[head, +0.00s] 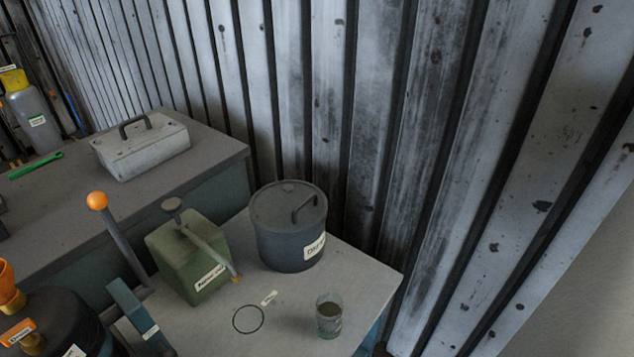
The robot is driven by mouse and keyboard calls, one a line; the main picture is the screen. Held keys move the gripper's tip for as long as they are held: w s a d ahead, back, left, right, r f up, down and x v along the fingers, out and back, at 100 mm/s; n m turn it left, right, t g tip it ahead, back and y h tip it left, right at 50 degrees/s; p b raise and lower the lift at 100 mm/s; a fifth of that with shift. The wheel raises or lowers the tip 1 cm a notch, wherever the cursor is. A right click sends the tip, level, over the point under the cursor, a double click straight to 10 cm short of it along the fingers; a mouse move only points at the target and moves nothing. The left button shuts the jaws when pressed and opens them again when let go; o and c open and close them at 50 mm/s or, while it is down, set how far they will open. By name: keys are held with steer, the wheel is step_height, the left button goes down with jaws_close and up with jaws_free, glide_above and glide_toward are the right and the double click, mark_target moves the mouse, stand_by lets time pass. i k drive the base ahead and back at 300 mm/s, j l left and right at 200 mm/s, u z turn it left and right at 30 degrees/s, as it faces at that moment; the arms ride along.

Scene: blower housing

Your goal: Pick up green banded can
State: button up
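A small greenish can (329,317) stands upright near the front right of the grey table, with paler bands at its rim and side. It looks like the green banded can, though its markings are too small to read. Nothing touches it. My gripper is not in view.
A green boxy canister (180,262) with a spout and a dark lidded pot (290,235) stand behind it on the table (285,325). A lever with an orange knob (97,201) rises at left. A pale toolbox (141,148) sits on the back bench. A ribbed metal wall (395,150) closes the back.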

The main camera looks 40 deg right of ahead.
mark_target(330, 306)
steer(key=k+j+z, duration=0.1)
steer(key=z, duration=0.8)
steer(key=l+u, duration=0.5)
steer(key=l, duration=0.3)
steer(key=k+l+u, duration=0.1)
steer(key=l+u, duration=0.35)
steer(key=l, duration=0.35)
